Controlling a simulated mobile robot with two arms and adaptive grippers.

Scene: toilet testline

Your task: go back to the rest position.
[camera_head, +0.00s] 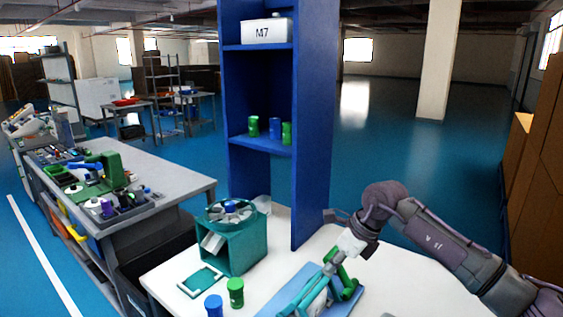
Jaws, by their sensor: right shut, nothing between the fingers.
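My right arm comes in from the right, with its wrist above the white table (385,300). My right gripper (322,284) points down and left over a blue tray or board (284,299) on the table. It is shut and holds nothing. Green and teal parts around the fingers overlap in the picture, so I cannot tell whether the fingertips touch the board. My left gripper is not in view.
A blue can (213,306) and a green can (236,292) stand at the table's front. Behind them are a teal box (245,250) with a round top and a small teal frame (201,281). A tall blue shelf (315,130) rises behind. A grey workbench (165,175) stands left.

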